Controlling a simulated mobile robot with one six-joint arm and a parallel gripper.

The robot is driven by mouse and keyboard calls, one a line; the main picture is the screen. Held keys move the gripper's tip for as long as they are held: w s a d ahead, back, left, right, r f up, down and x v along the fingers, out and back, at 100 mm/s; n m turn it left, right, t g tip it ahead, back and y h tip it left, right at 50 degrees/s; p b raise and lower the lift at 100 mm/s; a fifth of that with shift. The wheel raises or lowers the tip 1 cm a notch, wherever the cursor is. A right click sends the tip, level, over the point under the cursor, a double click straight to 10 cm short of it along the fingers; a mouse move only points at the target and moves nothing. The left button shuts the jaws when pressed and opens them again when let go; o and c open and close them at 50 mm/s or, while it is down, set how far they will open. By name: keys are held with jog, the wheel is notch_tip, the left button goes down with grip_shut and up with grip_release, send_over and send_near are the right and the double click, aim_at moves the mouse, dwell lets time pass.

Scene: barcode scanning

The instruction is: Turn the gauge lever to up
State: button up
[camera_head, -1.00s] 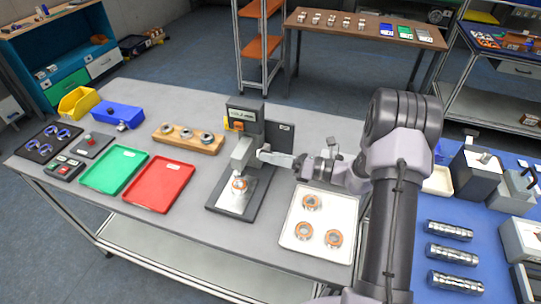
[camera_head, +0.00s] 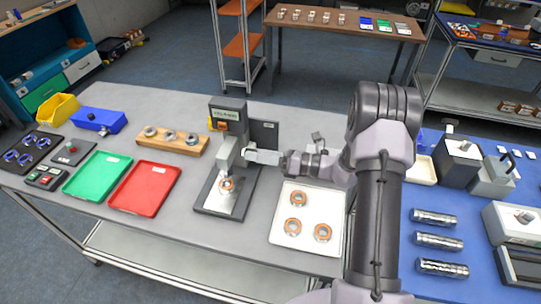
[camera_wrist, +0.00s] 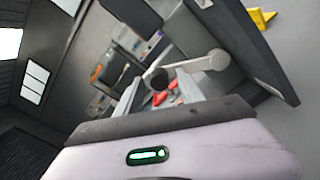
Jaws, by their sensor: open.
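The gauge (camera_head: 228,133) is a dark grey stand on a dark base plate, with an orange-ringed part (camera_head: 227,184) under its head. My gripper (camera_head: 250,156) reaches in from the right, beside the gauge's column at mid height. In the wrist view, my gripper (camera_wrist: 158,88) has its two fingers apart. The gauge lever (camera_wrist: 200,64) is a light grey arm running from a round hub to a black ball knob. The knob shows between the fingertips; I cannot tell whether they touch it. The lever is not clearly visible in the head view.
A white tray (camera_head: 283,236) with ringed parts lies right of the gauge, below my arm. A red tray (camera_head: 145,188) and a green tray (camera_head: 97,176) lie left. A wooden holder (camera_head: 181,147) and a dark upright panel (camera_head: 265,133) stand near the gauge.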

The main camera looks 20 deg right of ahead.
jog(key=p+v, duration=0.1)
jog(key=v, duration=1.6)
jog(key=shift+p, duration=0.4)
jog(key=s+a+r+n+g+h+b, duration=0.2)
jog(key=s+a+r+n+g, duration=0.15)
jog(key=a+n+g, duration=0.35)
jog(key=s+a+r+n+g+h+b, duration=0.2)
jog(key=s+a+r+n, duration=0.15)
jog(key=a+n, duration=0.4)
jog(key=s+a+r+n+t+h+b, duration=0.1)
jog(key=s+a+n+t+h+b, duration=0.1)
jog(key=s+n, duration=0.4)
jog(key=s+a+r+n+t+h+b, duration=0.1)
jog(key=s+a+n+t+h+b, duration=0.1)
jog(key=s+a+n+h, duration=0.2)
jog(key=s+n+h, duration=0.2)
jog(key=n+h, duration=0.1)
jog(key=shift+r+t, duration=0.4)
